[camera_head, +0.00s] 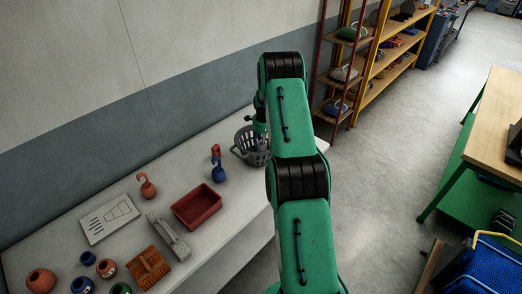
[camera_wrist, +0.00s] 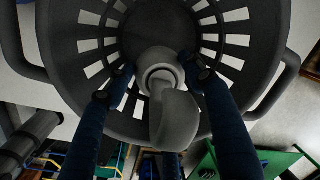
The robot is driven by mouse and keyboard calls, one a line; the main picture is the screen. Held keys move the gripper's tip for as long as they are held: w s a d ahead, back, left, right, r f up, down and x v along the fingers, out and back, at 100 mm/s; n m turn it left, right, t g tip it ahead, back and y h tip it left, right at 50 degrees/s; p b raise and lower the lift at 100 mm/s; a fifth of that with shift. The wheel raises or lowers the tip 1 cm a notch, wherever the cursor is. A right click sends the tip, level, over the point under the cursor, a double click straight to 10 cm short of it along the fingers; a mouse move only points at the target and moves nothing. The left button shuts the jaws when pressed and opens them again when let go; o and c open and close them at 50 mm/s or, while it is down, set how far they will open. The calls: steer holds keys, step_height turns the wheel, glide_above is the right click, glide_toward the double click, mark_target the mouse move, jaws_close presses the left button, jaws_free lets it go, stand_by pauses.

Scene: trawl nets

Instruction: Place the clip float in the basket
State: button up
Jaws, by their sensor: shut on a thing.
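The grey slatted basket (camera_head: 240,152) stands on the pale bench near its far end. In the wrist view the basket (camera_wrist: 85,40) fills most of the picture, its open mouth facing me. My gripper (camera_wrist: 158,72) is shut on a grey clip float (camera_wrist: 175,122) with a curved hook, which lies over the basket's opening. I cannot tell how far the float is below the rim. In the head view my gripper (camera_head: 260,132) is at the basket, partly hidden by my arm, and the held float is not clearly seen.
A blue float with a red clip (camera_head: 218,170) stands close in front of the basket. An orange clip float (camera_head: 147,188), a red tray (camera_head: 197,206), a white board (camera_head: 109,219) and several round pots lie nearer on the bench. Shelves (camera_head: 345,75) stand behind right.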

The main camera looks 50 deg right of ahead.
steer(key=shift+f, duration=0.75)
steer(key=shift+f, duration=1.9)
steer(key=o, duration=0.9)
steer(key=shift+f, duration=0.1)
steer(key=shift+s+a+r, duration=0.1)
steer(key=shift+s+r, duration=0.1)
steer(key=shift+r, duration=1.85)
steer(key=shift+s+a+r, duration=0.15)
steer(key=shift+s+r, duration=0.05)
steer(key=shift+r, duration=1.8)
steer(key=shift+s+a+r, duration=0.1)
steer(key=shift+s+r, duration=0.1)
steer(key=shift+r, duration=1.85)
